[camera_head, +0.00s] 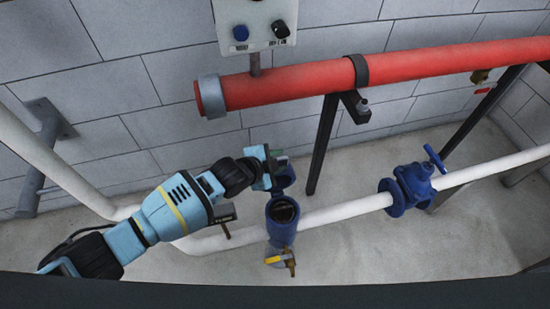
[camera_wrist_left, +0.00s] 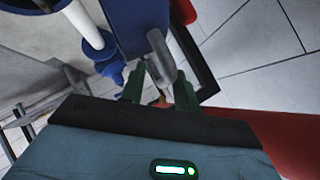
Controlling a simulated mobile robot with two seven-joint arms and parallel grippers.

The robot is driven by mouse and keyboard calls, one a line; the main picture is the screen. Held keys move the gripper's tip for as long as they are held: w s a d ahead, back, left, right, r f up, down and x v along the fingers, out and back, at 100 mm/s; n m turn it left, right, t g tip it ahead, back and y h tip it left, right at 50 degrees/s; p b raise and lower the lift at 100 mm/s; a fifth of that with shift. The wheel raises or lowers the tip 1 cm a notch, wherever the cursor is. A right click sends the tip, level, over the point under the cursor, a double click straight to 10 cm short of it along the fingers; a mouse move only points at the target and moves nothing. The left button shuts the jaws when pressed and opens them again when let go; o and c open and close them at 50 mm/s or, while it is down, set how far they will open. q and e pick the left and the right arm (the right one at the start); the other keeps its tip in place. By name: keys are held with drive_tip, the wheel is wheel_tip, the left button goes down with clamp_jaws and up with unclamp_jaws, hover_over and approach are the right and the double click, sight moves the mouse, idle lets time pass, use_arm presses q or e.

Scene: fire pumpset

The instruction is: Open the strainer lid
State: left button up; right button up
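The blue strainer (camera_head: 283,218) sits in the white pipe, and its round top opening shows dark inside. Its blue lid (camera_head: 285,178) stands raised at the back of the opening, tilted up and away from it. My left gripper (camera_head: 270,168) is at the left side of the raised lid. In the left wrist view the green fingers of this gripper (camera_wrist_left: 160,82) are apart, with a grey curved piece (camera_wrist_left: 161,55) between or just beyond them. A blue surface (camera_wrist_left: 137,25) shows beside it. Contact with the lid cannot be told. My right gripper is not in view.
A yellow-handled valve (camera_head: 289,262) hangs below the strainer. A blue gate valve (camera_head: 411,186) sits to the right on the white pipe (camera_head: 340,211). A thick red pipe (camera_head: 300,87) on black supports runs behind. A control box (camera_head: 255,24) is above.

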use_arm(q)
drive_tip(key=shift+f, duration=0.1)
drive_tip(key=shift+s+a+r, duration=0.2)
drive_tip(key=shift+a+r, duration=0.1)
drive_tip(key=p+v, duration=0.1)
drive_tip(key=v, duration=0.5)
drive_tip(key=shift+s+r+p, duration=0.3)
drive_tip(key=shift+r+p, duration=0.05)
drive_tip(key=shift+c, duration=0.3)
